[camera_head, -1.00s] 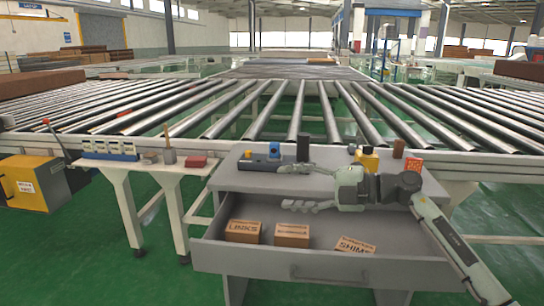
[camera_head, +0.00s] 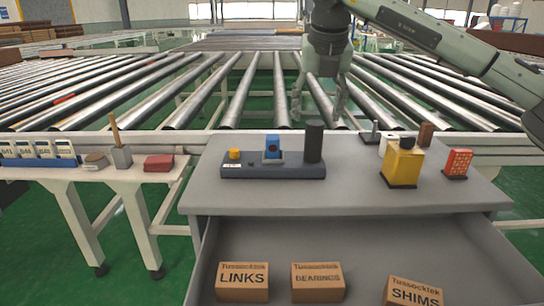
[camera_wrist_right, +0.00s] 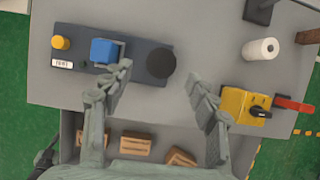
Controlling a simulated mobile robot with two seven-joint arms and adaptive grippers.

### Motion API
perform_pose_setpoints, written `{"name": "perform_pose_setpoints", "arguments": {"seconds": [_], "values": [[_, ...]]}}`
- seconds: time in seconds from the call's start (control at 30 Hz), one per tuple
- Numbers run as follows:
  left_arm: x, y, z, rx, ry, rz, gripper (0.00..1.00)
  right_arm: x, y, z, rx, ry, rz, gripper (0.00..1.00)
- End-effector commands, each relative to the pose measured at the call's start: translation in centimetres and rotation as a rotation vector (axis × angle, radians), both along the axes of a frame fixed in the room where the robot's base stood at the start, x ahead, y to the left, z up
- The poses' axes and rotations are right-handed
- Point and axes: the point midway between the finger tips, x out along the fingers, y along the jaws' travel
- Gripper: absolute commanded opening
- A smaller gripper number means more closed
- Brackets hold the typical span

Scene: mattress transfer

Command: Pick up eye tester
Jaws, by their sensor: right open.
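The likely eye tester is a dark flat base (camera_head: 295,171) on the grey desk top, carrying a yellow knob (camera_head: 235,154), a blue block with a round lens (camera_head: 272,147) and an upright black cylinder (camera_head: 314,142). It also shows in the right wrist view (camera_wrist_right: 140,75), with the black cylinder (camera_wrist_right: 160,62) just beyond and between my fingertips. My right gripper (camera_head: 320,97) is open and empty, raised above the desk; it also shows in the wrist view (camera_wrist_right: 160,75). My left gripper is not in view.
A yellow box with a black switch (camera_head: 403,164) and a red block (camera_head: 457,163) stand at the desk's right. The open drawer (camera_head: 365,245) holds cartons. A side table (camera_head: 140,180) stands left, rollers (camera_head: 150,95) behind. The desk's front is clear.

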Motion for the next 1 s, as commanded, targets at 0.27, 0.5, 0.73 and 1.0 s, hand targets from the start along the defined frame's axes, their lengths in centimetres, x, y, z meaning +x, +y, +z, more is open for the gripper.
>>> {"name": "perform_pose_setpoints", "arguments": {"seconds": [0.27,0.5,0.73,1.0], "values": [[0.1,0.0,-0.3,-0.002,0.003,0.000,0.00,1.0,-0.1,-2.5,-0.002,0.002,-0.001,0.59],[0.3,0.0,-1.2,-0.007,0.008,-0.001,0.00,1.8,-0.1,-5.5,0.000,0.003,0.000,0.59],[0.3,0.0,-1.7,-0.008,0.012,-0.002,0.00,2.6,0.0,-7.2,0.001,0.001,0.001,0.59],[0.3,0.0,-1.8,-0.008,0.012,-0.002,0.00,2.6,0.0,-7.1,0.001,0.001,0.001,0.40]]}}
